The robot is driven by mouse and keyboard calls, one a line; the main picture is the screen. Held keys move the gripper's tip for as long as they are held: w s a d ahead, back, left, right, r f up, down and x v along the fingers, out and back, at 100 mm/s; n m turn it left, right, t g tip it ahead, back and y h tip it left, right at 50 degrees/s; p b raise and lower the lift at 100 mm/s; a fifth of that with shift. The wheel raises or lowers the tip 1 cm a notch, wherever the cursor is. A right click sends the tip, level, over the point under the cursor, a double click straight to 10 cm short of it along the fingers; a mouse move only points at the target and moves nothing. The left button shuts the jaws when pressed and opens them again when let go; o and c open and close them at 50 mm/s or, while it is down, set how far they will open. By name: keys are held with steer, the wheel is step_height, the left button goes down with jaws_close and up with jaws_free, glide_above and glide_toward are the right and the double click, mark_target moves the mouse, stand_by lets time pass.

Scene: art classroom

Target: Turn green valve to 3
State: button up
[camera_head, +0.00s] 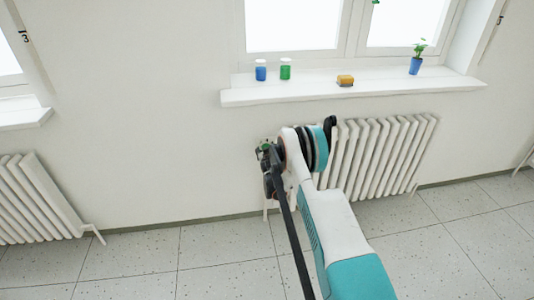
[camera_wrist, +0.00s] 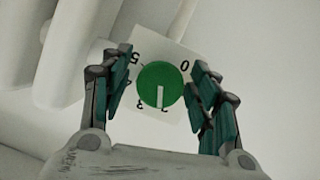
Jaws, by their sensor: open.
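The green valve (camera_wrist: 160,84) is a round knob on a white square plate (camera_wrist: 180,62) with black digits around it. In the wrist view its white mark points down, to the digit 2. The 3 lies to the lower left, the 5 at the upper left and the 0 at the upper right. My gripper (camera_wrist: 159,88) is open, with one teal-padded finger on each side of the knob and a visible gap to both. In the head view my gripper (camera_head: 267,160) is at the left end of the radiator, and the arm hides much of that area.
The white radiator (camera_head: 385,150) stands against the wall under a windowsill (camera_head: 350,88). On the sill are a blue jar (camera_head: 261,70), a green jar (camera_head: 285,69), a yellow-brown block (camera_head: 345,80) and a blue plant pot (camera_head: 415,66). The tiled floor is clear.

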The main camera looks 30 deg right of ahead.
steer(key=shift+c, duration=0.2)
steer(key=c, duration=1)
steer(key=shift+m, duration=0.3)
steer(key=shift+m+t+y, duration=0.4)
steer(key=shift+m+y, duration=0.9)
steer(key=shift+m, duration=0.4)
steer(key=o, duration=1)
steer(key=shift+o, duration=0.2)
